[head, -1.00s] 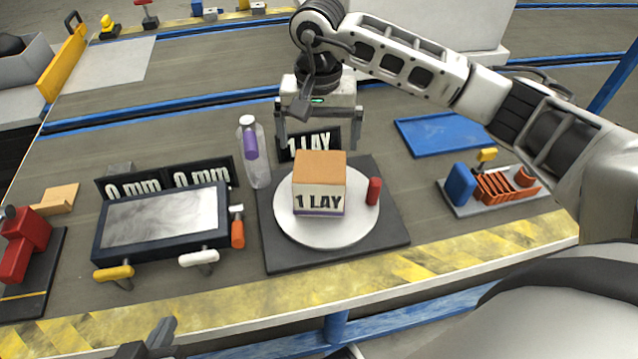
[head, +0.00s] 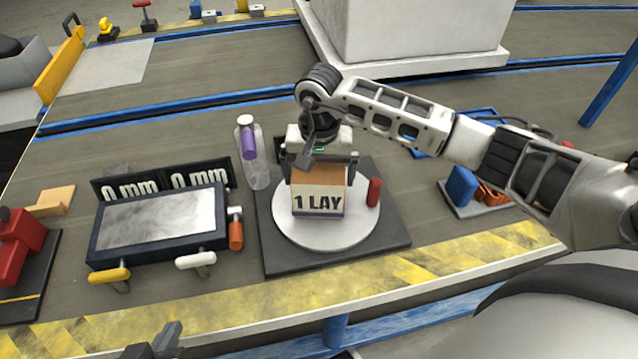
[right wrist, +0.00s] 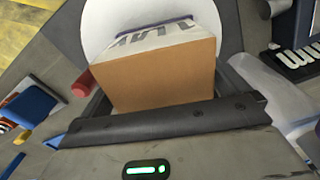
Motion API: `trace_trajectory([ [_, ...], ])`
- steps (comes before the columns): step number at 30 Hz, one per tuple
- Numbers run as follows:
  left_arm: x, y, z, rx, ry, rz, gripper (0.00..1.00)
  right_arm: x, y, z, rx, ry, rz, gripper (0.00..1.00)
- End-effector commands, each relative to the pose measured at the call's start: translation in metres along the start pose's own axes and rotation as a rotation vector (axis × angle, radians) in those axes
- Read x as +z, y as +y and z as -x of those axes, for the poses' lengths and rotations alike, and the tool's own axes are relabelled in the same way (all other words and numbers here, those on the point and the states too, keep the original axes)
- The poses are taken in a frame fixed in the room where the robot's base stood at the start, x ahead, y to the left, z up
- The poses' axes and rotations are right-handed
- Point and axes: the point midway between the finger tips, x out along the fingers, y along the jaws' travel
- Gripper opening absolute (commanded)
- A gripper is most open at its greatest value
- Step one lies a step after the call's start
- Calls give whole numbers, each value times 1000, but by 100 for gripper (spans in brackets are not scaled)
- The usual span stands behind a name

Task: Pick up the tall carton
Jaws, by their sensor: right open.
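The carton (head: 318,200), with a brown top and white sides marked "1 LAY", stands upright on a round white plate (head: 288,233). My right gripper (head: 320,174) is open just above and around the carton's upper part, one finger on each side. In the right wrist view the carton (right wrist: 165,72) lies between the open fingers; whether they touch it cannot be told. My left gripper (head: 152,346) shows only in part at the bottom edge of the head view, away from the carton, and its jaw state is unclear.
A red cylinder (head: 374,192) stands on the plate right of the carton. A dark-framed panel (head: 160,222) with handles lies further left. A blue block (head: 461,186) sits to the right.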

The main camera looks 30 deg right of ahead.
Motion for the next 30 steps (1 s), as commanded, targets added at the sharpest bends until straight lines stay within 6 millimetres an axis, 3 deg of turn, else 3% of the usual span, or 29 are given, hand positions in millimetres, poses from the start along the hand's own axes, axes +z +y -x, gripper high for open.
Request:
trace_trajectory([
  [2, 0, 0, 0, 1, -1, 0, 0, 0, 0, 0, 0, 0, 0, 97],
  [6, 0, 0, 0, 1, 0, 0, 0, 0, 0, 0, 0, 0, 0, 58],
  [8, 0, 1, 0, 1, 0, 0, 0, 0, 0, 2, -2, 2, 0, 52],
  [20, -5, 1, 4, 1, 11, -1, 0, -1, -1, 12, -3, 4, 2, 52],
  [25, -9, 1, 8, -3, 21, -3, 0, -2, 0, 37, -3, 6, 0, 52],
  [30, -16, 0, 16, -15, 31, -5, 0, 22, 14, 68, -3, 6, 4, 52],
])
